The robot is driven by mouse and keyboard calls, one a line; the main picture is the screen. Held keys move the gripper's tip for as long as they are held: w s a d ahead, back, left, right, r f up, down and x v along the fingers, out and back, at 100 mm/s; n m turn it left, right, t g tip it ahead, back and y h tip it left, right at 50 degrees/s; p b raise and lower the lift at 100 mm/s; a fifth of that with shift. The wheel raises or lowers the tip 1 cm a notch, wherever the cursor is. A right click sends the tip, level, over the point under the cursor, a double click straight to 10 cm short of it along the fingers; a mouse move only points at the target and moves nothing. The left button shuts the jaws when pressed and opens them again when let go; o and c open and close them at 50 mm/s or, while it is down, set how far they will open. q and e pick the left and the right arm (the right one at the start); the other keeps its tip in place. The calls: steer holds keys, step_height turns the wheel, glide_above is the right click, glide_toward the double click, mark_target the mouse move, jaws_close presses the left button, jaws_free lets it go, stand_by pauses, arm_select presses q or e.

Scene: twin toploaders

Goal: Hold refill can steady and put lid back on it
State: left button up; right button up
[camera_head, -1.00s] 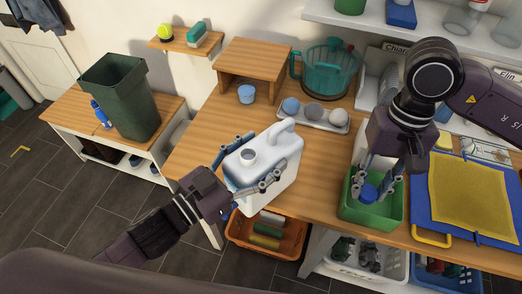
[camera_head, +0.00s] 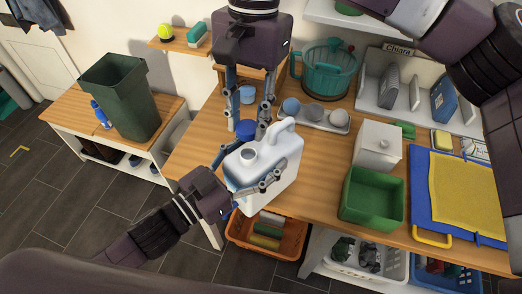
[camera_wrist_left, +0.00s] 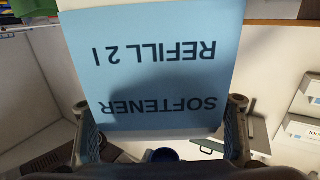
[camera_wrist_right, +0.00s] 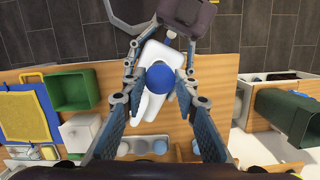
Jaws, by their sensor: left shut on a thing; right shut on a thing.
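The refill can (camera_head: 280,166) is a white jug with a handle and an open neck, standing upright near the table's front left edge. Its blue label (camera_wrist_left: 165,60) fills the left wrist view. My left gripper (camera_head: 247,172) is shut around the can's sides. The round blue lid (camera_head: 245,129) is held in my right gripper (camera_head: 250,118), a little above and behind the neck and apart from it in the head view. In the right wrist view the lid (camera_wrist_right: 160,81) sits between the fingers and hides the neck.
A green open bin (camera_head: 372,198) and a white lidded box (camera_head: 377,147) stand to the right. An orange crate (camera_head: 266,236) is below.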

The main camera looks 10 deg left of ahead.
mark_target(250, 158)
steer(key=shift+f, duration=0.1)
stand_by(0.3)
steer(key=shift+f, duration=1.9)
steer(key=shift+s, duration=0.1)
steer(key=shift+f, duration=0.85)
steer(key=shift+f, duration=0.55)
